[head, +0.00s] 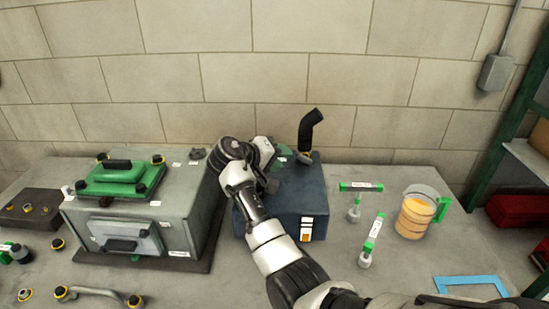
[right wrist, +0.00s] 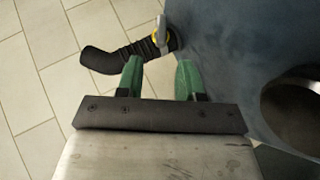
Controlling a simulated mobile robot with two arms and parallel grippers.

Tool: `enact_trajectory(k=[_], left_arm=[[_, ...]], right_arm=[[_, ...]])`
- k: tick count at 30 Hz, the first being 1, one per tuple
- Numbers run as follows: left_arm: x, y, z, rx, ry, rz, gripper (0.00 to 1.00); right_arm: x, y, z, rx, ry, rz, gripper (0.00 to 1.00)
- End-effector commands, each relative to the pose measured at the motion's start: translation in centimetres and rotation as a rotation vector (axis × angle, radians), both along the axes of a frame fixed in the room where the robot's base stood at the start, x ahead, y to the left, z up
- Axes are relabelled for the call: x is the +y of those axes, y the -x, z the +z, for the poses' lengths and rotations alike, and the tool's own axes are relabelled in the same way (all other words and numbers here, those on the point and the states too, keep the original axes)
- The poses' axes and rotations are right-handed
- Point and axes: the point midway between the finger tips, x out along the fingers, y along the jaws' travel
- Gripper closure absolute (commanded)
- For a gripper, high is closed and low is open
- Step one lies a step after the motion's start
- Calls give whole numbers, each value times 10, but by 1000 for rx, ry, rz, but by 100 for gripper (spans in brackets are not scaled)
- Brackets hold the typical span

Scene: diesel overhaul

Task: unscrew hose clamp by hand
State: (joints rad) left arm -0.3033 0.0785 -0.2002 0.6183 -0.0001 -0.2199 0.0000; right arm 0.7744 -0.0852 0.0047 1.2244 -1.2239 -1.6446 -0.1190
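A black bent hose (head: 311,130) rises from the back right of a dark blue block (head: 300,200) on the bench. In the right wrist view the hose (right wrist: 105,62) lies beyond my fingertips. A hose clamp (right wrist: 162,36) with a yellow ring and a pale metal part sits around the hose end, beside the blue surface. My right gripper (head: 284,156) is over the block, left of the hose. In the right wrist view its green fingers (right wrist: 160,68) are apart with nothing between them. The clamp is small and hard to make out in the head view. My left gripper is not in view.
A grey housing (head: 190,215) with a green cover (head: 120,180) stands left. Two green-handled tools (head: 360,187) (head: 375,226) and a jug of orange liquid (head: 416,215) stand right. A blue frame (head: 470,284) lies front right. A block wall (head: 280,75) closes the back.

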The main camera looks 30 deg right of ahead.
Motion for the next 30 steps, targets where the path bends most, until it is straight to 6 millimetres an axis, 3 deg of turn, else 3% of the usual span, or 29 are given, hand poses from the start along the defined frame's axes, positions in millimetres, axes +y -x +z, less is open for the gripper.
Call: enact_trajectory(k=[7, 15, 30], left_arm=[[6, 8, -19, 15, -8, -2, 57], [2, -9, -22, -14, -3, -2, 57], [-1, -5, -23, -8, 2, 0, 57]], right_arm=[[-29, -4, -15, 0, 1, -1, 63], [-54, -7, -24, 1, 0, 0, 63], [-65, -9, -28, 0, -1, 0, 63]])
